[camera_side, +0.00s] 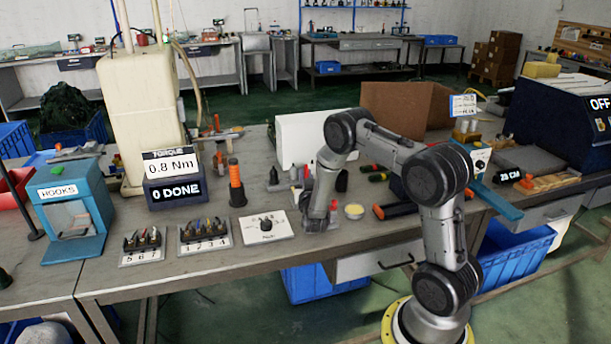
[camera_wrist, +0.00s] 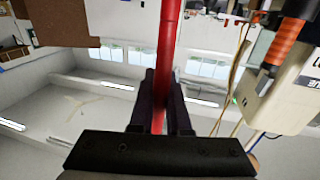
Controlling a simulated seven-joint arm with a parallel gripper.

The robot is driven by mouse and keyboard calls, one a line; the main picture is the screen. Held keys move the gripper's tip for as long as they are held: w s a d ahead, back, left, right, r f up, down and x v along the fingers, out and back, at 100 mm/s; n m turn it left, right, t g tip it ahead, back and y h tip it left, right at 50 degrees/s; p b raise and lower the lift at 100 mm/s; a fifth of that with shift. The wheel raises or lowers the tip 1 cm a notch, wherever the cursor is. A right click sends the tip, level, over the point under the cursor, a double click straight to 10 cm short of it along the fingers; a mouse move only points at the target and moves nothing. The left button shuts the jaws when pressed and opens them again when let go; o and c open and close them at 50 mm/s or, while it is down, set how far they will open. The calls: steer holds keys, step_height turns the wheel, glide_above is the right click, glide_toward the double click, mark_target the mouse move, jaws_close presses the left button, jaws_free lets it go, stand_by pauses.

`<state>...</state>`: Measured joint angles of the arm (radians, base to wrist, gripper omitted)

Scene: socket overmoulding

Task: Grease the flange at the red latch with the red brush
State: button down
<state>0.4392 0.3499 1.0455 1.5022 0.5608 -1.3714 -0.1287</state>
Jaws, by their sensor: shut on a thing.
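My gripper (camera_wrist: 162,78) is shut on a red rod, the shaft of the red brush (camera_wrist: 169,35), which runs up out of the wrist view between its dark fingers. The brush's bristle end is not visible. In the side view my gripper (camera_side: 316,220) is low over the bench, beside a small round tin with pale yellow contents (camera_side: 354,211); the brush cannot be made out there. I cannot pick out the red latch or its flange in either view.
A white card with a dark knob-like part (camera_side: 266,227) lies left of my gripper. Numbered trays (camera_side: 205,235) (camera_side: 142,247), an orange-handled tool (camera_side: 236,183) and a teal hooks box (camera_side: 72,205) stand further left. Hand tools (camera_side: 395,210) and a cardboard box (camera_side: 395,105) lie right and behind.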

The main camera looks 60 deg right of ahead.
steer(key=shift+w+d, duration=0.1)
steer(key=shift+w+d, duration=0.2)
steer(key=shift+a, duration=0.1)
steer(key=shift+s+a, duration=0.55)
steer(key=shift+s, duration=0.05)
steer(key=shift+d, duration=0.1)
steer(key=shift+w+d, duration=0.55)
steer(key=shift+w, duration=0.05)
steer(key=shift+a, duration=0.1)
